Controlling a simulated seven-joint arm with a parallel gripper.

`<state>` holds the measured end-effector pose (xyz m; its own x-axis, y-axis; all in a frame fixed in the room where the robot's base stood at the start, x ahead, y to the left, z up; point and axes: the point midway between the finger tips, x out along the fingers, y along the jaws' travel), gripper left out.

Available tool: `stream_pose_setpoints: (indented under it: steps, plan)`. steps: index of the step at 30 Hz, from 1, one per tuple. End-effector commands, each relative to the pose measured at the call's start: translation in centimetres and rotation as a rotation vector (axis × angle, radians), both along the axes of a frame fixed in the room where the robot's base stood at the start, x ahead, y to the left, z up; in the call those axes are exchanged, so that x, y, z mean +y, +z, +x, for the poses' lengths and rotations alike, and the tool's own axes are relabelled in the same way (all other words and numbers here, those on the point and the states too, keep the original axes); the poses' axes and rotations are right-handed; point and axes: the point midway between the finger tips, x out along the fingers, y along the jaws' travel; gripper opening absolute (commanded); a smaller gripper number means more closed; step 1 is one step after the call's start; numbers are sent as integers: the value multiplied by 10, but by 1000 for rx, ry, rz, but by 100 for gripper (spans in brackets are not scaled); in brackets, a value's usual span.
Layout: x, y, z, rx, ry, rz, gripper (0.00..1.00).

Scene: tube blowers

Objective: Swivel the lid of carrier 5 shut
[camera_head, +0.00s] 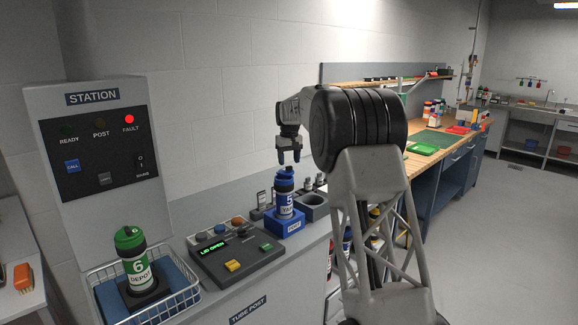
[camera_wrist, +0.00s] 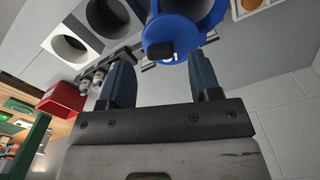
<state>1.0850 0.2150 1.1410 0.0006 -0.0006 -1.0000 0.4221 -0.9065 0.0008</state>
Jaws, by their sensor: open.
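Carrier 5 (camera_head: 285,208), a blue and white cylinder with a "5" on its label, stands upright in a blue holder (camera_head: 287,227) on the counter. Its blue lid (camera_head: 285,177) is at the top; how far it is swivelled is hard to tell in the head view. In the wrist view, the blue lid (camera_wrist: 186,36) shows with a dark tab (camera_wrist: 160,50) on its near edge. My gripper (camera_head: 289,160) is open and empty, pointing down just above the carrier. In the wrist view, my fingers (camera_wrist: 161,72) are either side of the lid's near edge; contact is unclear.
A panel (camera_head: 238,256) beside the carrier reads "LID OPEN". Green carrier 6 (camera_head: 135,265) stands in a wire basket (camera_head: 183,306) at left. The station box (camera_head: 97,140) has its red fault lamp lit. A grey round socket (camera_head: 313,205) is right of carrier 5.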

Motion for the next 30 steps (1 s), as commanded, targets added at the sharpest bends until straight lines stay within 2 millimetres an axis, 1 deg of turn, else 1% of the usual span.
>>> stream_pose_setpoints:
  steps: [3, 7, 18, 19, 28, 29, 30]
  plan:
    - [0, -13, 0, 2, 0, -1, 57]
    - [0, -21, 0, 0, 0, 0, 57]
    - [0, -25, 0, 0, 0, 0, 57]
    - [0, -25, 0, 0, 0, 0, 56]
    - [0, -25, 0, 0, 0, 0, 10]
    - [0, -25, 0, 0, 0, 0, 8]
    - [0, -25, 0, 0, 0, 0, 8]
